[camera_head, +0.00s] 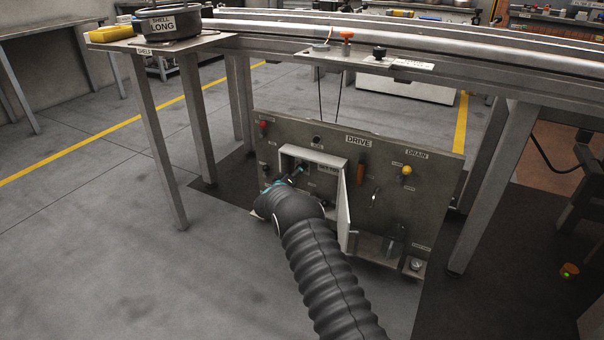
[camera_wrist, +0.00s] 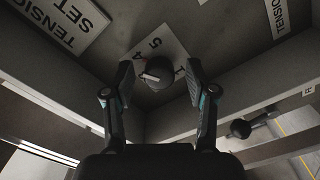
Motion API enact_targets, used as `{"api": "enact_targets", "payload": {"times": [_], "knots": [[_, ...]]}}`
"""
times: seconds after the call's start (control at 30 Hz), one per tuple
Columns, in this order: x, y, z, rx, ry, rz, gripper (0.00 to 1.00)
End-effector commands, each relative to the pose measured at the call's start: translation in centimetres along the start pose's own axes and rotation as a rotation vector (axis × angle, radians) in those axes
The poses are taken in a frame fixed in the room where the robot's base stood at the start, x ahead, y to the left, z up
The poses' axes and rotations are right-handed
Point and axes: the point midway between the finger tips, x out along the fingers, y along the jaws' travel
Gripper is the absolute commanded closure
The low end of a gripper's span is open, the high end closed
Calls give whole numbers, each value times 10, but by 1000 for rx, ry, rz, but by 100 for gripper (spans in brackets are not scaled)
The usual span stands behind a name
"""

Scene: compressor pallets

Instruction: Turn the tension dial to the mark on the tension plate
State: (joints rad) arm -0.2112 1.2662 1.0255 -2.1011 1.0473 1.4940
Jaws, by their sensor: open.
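The tension dial (camera_wrist: 161,72) is a dark round knob with a pale pointer bar, in the middle of the wrist view. My gripper (camera_wrist: 159,84) is open, one finger on each side of the dial, with a gap visible on both sides. In the head view my gripper (camera_head: 297,171) reaches into the open box (camera_head: 313,153) on the drive panel, and my arm hides the dial.
The box's open door (camera_head: 343,212) stands close to the right of my arm. The drive panel (camera_head: 400,185) carries other knobs, including a red one (camera_head: 263,124) and a yellow one (camera_head: 407,170). A dark round knob (camera_wrist: 240,128) shows in the wrist view.

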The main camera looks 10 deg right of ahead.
Motion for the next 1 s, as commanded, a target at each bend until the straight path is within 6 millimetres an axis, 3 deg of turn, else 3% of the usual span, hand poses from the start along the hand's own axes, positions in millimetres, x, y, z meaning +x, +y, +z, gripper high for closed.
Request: {"api": "enact_targets", "payload": {"times": [0.27, 0.7, 1.0], "knots": [[-17, 1, -1, 0, 0, 0, 43], [-100, -1, -1, -2, 3, -3, 43], [-122, -1, 0, -1, 2, -1, 43]]}}
